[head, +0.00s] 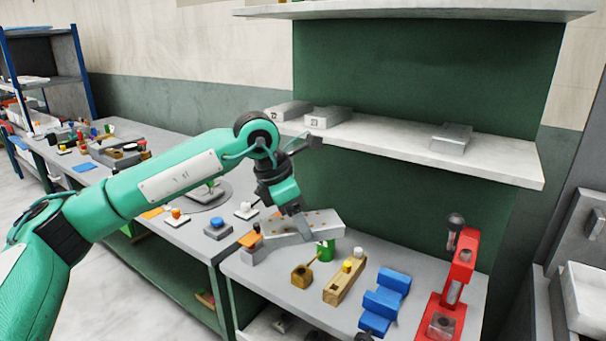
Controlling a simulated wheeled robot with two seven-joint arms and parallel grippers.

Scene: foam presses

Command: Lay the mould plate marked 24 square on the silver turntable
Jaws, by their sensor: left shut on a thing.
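My left gripper (298,215) is shut on a flat grey mould plate (322,222) with small brown dots on its top face. The plate is held above the near bench, slightly tilted in the picture. No number can be read on it. The silver turntable (207,201), a round grey disc, lies on the bench to the left, partly hidden behind my left arm, with a small green-topped item showing over it. The plate is to its right, clear of it. My right gripper is out of view.
On the shelf (490,160) stand grey blocks, one (322,118) with a dark mark like 23, another (452,138) further right. A blue-topped item (217,226) stands near the turntable.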

